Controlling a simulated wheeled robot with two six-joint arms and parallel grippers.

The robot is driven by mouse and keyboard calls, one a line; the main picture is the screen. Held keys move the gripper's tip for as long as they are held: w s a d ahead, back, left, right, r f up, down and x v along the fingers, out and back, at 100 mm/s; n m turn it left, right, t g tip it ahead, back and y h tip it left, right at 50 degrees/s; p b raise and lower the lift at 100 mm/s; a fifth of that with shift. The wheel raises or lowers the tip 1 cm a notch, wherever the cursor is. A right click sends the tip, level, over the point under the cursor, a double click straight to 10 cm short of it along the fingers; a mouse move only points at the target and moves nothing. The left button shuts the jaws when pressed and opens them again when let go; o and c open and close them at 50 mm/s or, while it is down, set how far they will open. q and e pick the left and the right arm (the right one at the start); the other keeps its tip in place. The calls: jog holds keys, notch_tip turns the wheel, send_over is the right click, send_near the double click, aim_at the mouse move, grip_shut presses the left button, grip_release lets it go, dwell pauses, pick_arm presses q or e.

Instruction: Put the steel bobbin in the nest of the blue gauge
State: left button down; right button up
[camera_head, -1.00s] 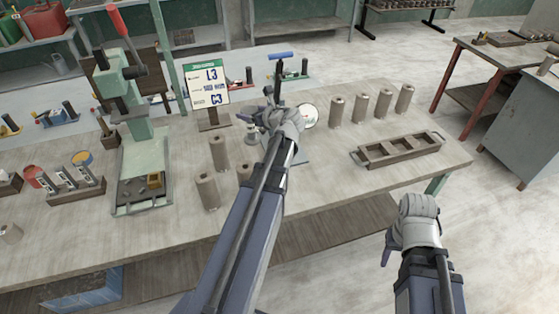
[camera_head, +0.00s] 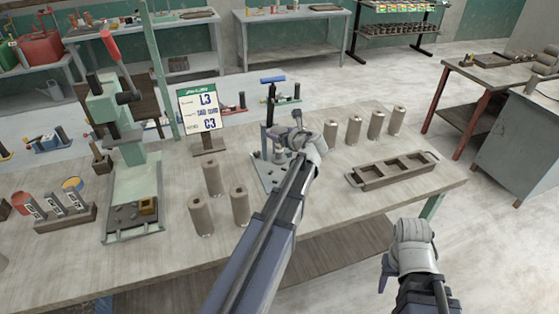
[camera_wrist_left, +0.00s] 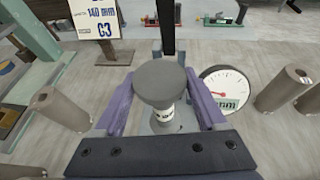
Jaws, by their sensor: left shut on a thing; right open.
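In the head view the bobbin (camera_head: 278,155) shows small beside my left gripper (camera_head: 293,143). The blue gauge (camera_head: 268,182) has a grey-blue base, an upright post and a blue handle on top. The bobbin is over its base, in front of the post. Its round white dial (camera_wrist_left: 226,88) is right of the bobbin. The nest is hidden; I cannot tell whether they touch. My right gripper (camera_head: 385,275) is open and empty.
Brown cylinders (camera_head: 202,215) stand left of the gauge and more (camera_head: 353,130) stand right of it. An empty three-pocket tray (camera_head: 395,172) lies at right. A sign (camera_head: 198,107) stands behind, and a green press (camera_head: 130,170) at left. The front right tabletop is clear.

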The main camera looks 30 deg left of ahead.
aim_at(281, 150)
pick_arm(q)
jog(key=shift+f+b, duration=3.35)
jog(key=shift+f, duration=0.55)
pick_arm(e)
notch_tip(281, 150, down, 8)
pick_arm(q)
jog(key=shift+f, duration=0.25)
grip_release()
jog(key=shift+r, duration=0.1)
jog(key=shift+r, duration=0.3)
jog(key=p+v, duration=0.4)
jog(key=v, duration=0.7)
jog(key=shift+s+d+p, duration=0.2)
jog(key=shift+d+p, duration=0.1)
jog(key=shift+d, duration=0.1)
pick_arm(e)
notch_tip(281, 150, up, 5)
jog(key=shift+f, duration=0.1)
